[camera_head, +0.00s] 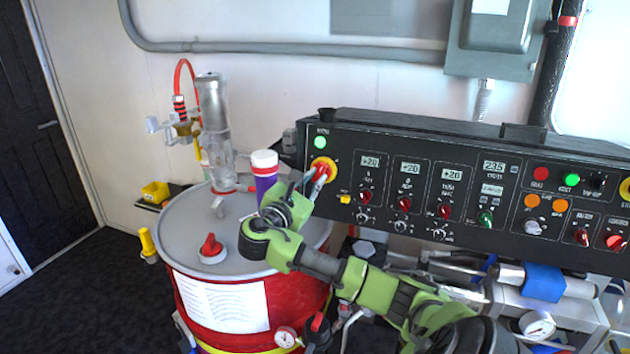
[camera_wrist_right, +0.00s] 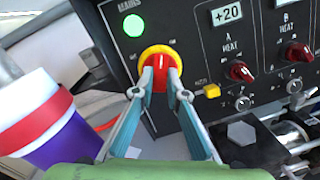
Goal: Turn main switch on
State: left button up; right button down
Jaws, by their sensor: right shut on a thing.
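The main switch (camera_head: 323,169) is a red knob on a yellow round base at the left end of the black control panel (camera_head: 400,240). In the right wrist view the red knob (camera_wrist_right: 159,66) points upright, under a lit green lamp (camera_wrist_right: 134,25) labelled MAINS. My right gripper (camera_wrist_right: 160,82) is shut on the red knob, one finger on each side. In the head view the right gripper (camera_head: 312,184) reaches the switch from the lower left, and its fingers partly cover the knob. My left gripper is not in view.
A red drum (camera_head: 215,310) with a grey lid stands left of the panel. A purple bottle with a white cap (camera_head: 264,178) stands on the lid close to my right wrist. A clear cylinder (camera_head: 213,115) stands farther back. Red knobs (camera_head: 404,204) line the panel to the right.

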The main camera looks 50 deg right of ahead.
jog(key=shift+w+m+g, duration=0.1)
jog(key=shift+m+g, duration=0.4)
jog(key=shift+m, duration=1.9)
jog(key=shift+r, duration=0.1)
jog(key=c, duration=2)
grip_release()
jog(key=a, duration=0.4)
jog(key=s+a, duration=0.1)
jog(key=a, duration=0.7)
jog(key=shift+s+r, duration=0.2)
jog(key=shift+s, duration=0.2)
